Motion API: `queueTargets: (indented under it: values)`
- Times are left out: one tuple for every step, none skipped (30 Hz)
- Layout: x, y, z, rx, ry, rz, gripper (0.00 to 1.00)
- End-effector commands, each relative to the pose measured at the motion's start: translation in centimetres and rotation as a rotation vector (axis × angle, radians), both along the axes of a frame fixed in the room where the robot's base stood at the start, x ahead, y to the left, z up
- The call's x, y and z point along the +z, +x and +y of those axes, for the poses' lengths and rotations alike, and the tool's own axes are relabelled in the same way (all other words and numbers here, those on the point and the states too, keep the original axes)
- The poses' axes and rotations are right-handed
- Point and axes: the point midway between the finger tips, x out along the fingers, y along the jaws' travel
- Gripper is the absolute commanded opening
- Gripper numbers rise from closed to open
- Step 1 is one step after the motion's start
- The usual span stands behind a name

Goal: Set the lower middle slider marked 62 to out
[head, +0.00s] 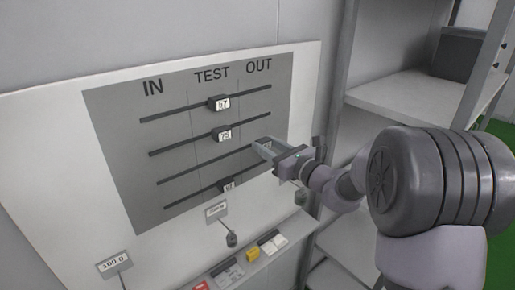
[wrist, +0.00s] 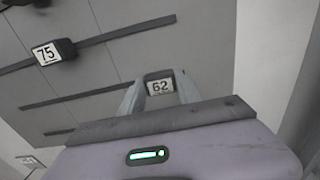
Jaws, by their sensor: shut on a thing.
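The slider marked 62 (wrist: 160,86) sits between the fingertips of my gripper (wrist: 157,92) in the wrist view. My gripper is shut on it, one finger on each side of the label. In the head view the slider (head: 263,142) is partly hidden by my gripper (head: 264,149). It stands near the right end of the third track (head: 205,168), below the OUT heading (head: 258,66). The track runs from the IN side to the OUT side of the grey panel (head: 120,140).
The slider marked 97 (head: 219,103) and the slider marked 75 (head: 222,134) stand under TEST on the upper tracks. A lowest slider (head: 228,186) is also near the middle. Hanging tags and a small ledge (head: 250,262) lie below. A metal shelf (head: 400,97) stands at the right.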

Motion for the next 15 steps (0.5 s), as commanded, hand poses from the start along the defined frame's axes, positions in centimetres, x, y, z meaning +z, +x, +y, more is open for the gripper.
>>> queueTargets:
  values:
    - [0.19, 0.09, -0.17, -0.004, 0.001, -0.004, 0.00]
    - [0.19, 0.08, -0.16, -0.004, 0.001, -0.004, 0.00]
    - [0.19, 0.08, -0.16, -0.004, 0.001, -0.004, 0.00]
    - [0.20, 0.08, -0.16, -0.004, 0.001, -0.004, 0.00]
    - [0.20, 0.09, -0.17, -0.004, 0.001, -0.004, 0.00]
    - [0.21, 0.08, -0.17, -0.005, 0.001, -0.004, 0.00]
    - [0.21, 0.09, -0.18, -0.005, 0.001, -0.005, 0.00]
    - [0.22, 0.09, -0.18, -0.005, 0.001, -0.005, 0.45]
    - [0.21, 0.09, -0.17, -0.005, 0.001, -0.004, 0.53]
    - [0.20, 0.08, -0.16, -0.005, 0.001, -0.004, 0.59]
    - [0.19, 0.07, -0.14, -0.004, 0.001, -0.004, 0.62]
    - [0.17, 0.07, -0.14, -0.004, 0.001, -0.004, 0.62]
    - [0.16, 0.06, -0.13, -0.004, 0.000, -0.004, 0.62]
    - [0.15, 0.06, -0.12, -0.004, 0.000, -0.004, 0.62]
    - [0.14, 0.05, -0.10, -0.004, 0.000, -0.004, 0.62]
